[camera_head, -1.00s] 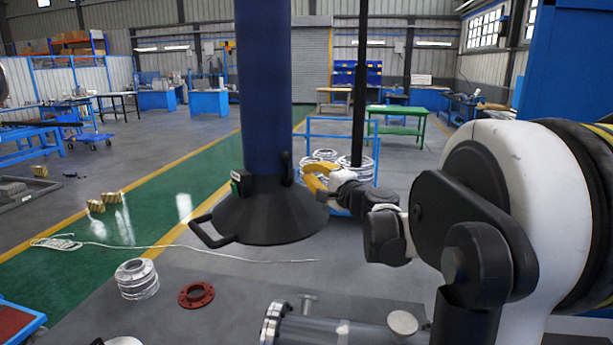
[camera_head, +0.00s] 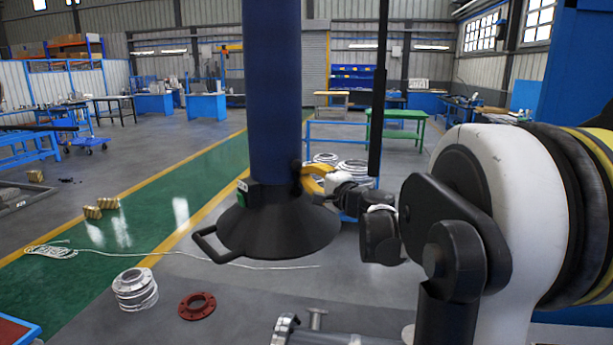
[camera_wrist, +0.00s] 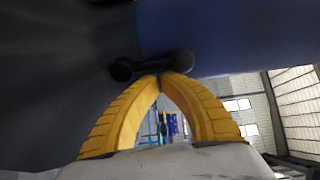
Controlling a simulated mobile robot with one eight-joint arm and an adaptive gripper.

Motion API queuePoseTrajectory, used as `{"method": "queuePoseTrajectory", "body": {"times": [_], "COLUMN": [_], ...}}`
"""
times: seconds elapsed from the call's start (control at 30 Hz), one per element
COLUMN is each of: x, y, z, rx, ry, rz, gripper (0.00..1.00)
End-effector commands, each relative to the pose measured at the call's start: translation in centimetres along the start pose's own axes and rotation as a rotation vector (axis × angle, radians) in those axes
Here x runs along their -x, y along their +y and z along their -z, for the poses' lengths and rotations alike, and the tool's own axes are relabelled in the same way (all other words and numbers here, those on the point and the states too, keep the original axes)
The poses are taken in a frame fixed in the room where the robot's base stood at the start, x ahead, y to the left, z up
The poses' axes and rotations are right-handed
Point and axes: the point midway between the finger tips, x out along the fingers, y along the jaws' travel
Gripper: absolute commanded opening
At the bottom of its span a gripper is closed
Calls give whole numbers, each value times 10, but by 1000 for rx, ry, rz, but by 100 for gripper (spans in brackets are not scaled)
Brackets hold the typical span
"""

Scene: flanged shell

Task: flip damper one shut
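A blue vertical duct (camera_head: 272,90) ends in a wide black hood (camera_head: 278,228) with a looped handle at its lower left. A small dark lever (camera_head: 296,178) sits on the duct's right side just above the hood. In the wrist view the black lever (camera_wrist: 150,66) with rounded ends lies across the blue duct. My gripper (camera_wrist: 160,76) has yellow fingers whose tips meet just below the lever; I see nothing held between them. In the head view my gripper (camera_head: 309,178) is right beside the lever; whether it touches cannot be told. No damper number is readable.
A black vertical pole (camera_head: 379,90) stands right of the duct, close to my arm. A blue cart with metal rings (camera_head: 353,166) is behind. On the floor are stacked flanges (camera_head: 135,288), a red flange (camera_head: 197,306) and a white rope (camera_head: 48,250).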

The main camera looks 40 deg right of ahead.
Motion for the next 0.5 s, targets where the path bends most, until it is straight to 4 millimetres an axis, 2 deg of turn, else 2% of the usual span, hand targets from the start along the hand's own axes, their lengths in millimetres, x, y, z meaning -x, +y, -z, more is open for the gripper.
{"method": "queuePoseTrajectory", "body": {"times": [0.5], "x": [0], "y": [-3], "z": [-5], "rx": [99], "ry": [-1], "rz": [14], "gripper": [0]}}
